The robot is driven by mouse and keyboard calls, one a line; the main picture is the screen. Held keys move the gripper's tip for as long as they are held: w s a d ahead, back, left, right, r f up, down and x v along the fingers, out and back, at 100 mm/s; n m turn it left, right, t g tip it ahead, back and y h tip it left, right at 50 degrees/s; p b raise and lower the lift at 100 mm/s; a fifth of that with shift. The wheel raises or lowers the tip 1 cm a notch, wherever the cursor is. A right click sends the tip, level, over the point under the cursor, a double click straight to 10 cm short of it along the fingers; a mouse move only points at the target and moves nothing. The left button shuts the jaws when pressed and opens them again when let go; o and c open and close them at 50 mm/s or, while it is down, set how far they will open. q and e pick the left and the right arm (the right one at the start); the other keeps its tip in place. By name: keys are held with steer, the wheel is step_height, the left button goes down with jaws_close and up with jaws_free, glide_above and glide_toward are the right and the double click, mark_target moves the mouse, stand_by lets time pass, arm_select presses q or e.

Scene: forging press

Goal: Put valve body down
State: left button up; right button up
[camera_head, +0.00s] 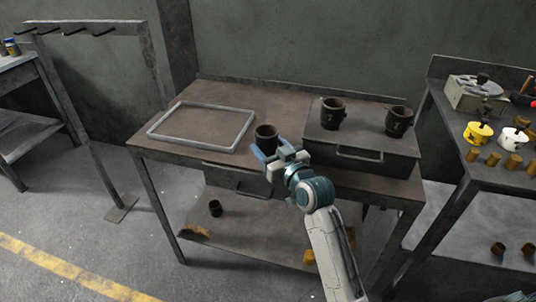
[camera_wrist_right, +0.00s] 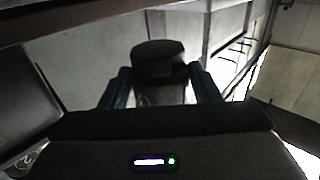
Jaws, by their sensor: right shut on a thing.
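A dark cylindrical valve body (camera_head: 266,137) is held upright in my right gripper (camera_head: 277,153), over the front middle of the brown workbench (camera_head: 215,94). In the right wrist view the valve body (camera_wrist_right: 158,65) sits between the two blue fingers (camera_wrist_right: 160,88), which are shut on it. I cannot tell whether its base touches the bench. A grey rectangular frame (camera_head: 202,127) lies flat on the bench to the left of the gripper. Two similar dark valve bodies, one in the middle (camera_head: 333,113) and one at the right (camera_head: 399,121), stand on the raised box. My left gripper is not in view.
The raised grey box (camera_head: 361,148) fills the bench's right side. A second bench (camera_head: 462,150) at the right carries yellow, white and brass parts. The area inside the frame is bare.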

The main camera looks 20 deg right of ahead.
mark_target(268, 154)
steer(key=shift+w, duration=0.65)
step_height(268, 154, down, 3)
steer(key=shift+f, duration=0.3)
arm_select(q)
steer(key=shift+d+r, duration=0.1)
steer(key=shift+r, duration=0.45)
arm_select(e)
steer(key=o, duration=1)
steer(key=shift+f, duration=0.1)
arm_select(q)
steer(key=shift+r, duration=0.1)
arm_select(e)
steer(key=shift+o, duration=0.2)
